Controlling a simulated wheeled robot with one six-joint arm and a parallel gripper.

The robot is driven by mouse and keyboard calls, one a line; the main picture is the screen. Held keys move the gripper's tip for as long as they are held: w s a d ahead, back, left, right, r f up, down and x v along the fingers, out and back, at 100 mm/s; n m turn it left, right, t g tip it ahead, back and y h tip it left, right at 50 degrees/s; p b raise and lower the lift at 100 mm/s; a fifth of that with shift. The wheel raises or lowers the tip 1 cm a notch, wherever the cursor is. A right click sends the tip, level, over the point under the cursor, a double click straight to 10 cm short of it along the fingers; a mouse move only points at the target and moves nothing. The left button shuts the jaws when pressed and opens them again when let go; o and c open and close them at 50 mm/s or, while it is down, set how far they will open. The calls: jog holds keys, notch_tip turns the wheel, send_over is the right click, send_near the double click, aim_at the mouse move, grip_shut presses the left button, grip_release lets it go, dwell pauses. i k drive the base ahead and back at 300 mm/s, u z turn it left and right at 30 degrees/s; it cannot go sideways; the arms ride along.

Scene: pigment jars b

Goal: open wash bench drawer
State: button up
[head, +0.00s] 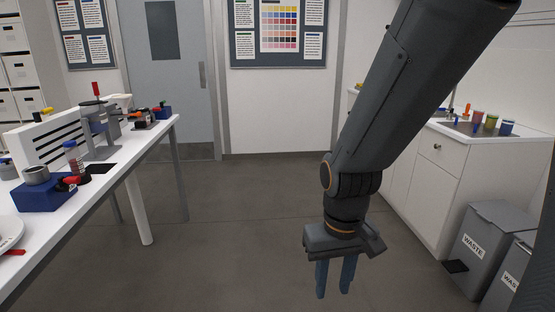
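The wash bench (421,180) is a white cabinet on the right, with cups standing on its top. Its drawer front (437,149) has a small round knob (437,147) and looks shut. My gripper (335,292) hangs pointing down over the grey floor, left of the bench and well apart from it. Its two blue fingers are apart with a gap between them, and nothing shows between them. My arm hides part of the bench's left side and top.
A white table (100,185) with tools and jars is on the left. The floor (225,210) between is clear. A grey door (167,75) is at the back.

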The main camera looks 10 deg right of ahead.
aim_at(449, 154)
jog(key=z, duration=0.3)
jog(key=i, duration=1.75)
jog(key=z, duration=1.15)
jog(key=i, duration=1.8)
jog(key=z, duration=0.5)
